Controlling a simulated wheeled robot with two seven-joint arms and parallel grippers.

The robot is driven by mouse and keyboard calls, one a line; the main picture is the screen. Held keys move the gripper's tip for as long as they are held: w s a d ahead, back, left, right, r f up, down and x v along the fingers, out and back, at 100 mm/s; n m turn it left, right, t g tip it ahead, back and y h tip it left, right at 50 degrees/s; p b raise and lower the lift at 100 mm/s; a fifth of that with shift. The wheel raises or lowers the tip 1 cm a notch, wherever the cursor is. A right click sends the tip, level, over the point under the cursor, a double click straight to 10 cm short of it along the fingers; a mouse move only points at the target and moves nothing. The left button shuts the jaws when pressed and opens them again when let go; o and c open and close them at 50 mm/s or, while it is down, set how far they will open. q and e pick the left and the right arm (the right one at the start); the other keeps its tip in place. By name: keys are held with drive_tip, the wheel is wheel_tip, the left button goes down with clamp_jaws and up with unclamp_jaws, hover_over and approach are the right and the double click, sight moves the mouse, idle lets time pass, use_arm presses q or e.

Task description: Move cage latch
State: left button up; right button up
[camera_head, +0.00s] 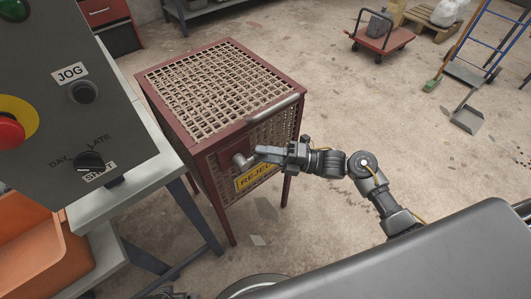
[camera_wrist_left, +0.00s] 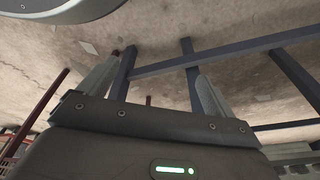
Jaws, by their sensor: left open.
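A dark red cage (camera_head: 222,90) with a mesh top and sides stands in the middle of the head view. On its front is a grey metal latch (camera_head: 241,161) on a red plate, above a yellow "REJECT" sign (camera_head: 251,179) partly hidden by my right gripper. My right gripper (camera_head: 258,153) reaches in from the right, with its fingertips at the right end of the latch. I cannot tell whether they touch or grip it. My left gripper (camera_wrist_left: 159,72) is open and empty in the left wrist view, its fingers spread over the floor and blue table legs.
A grey control panel (camera_head: 95,120) with a red button and knobs stands at left on a bench (camera_head: 150,165). An orange bin (camera_head: 35,250) is below it. A red cart (camera_head: 383,38) and a blue hand truck (camera_head: 487,50) stand far behind. The floor right of the cage is open.

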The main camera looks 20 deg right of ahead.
clamp_jaws()
